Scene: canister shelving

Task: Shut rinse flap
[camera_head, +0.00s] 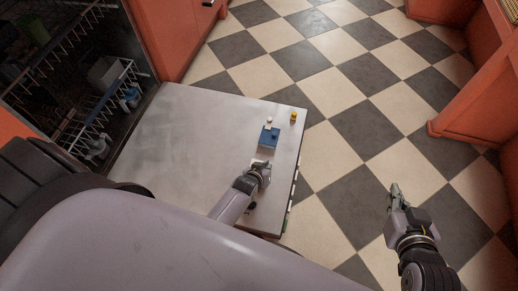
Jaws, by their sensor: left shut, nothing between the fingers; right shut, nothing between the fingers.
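The open dishwasher door (185,130) lies flat, its grey inner face up. A small blue square flap (269,137) sits near its right edge; I take it for the rinse flap. Whether it is raised or flush is too small to tell. My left gripper (262,166) is shut and empty just below the blue flap in the picture, over the door. I cannot tell whether it touches the door. My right gripper (394,188) is shut and empty, out over the floor to the right of the door.
A small white cap (269,120) and a yellow one (293,117) are near the flap. The dishwasher's racks (88,105) hold dishes at the left. Orange cabinets (470,90) stand at the right. The checkered floor (345,110) between is clear.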

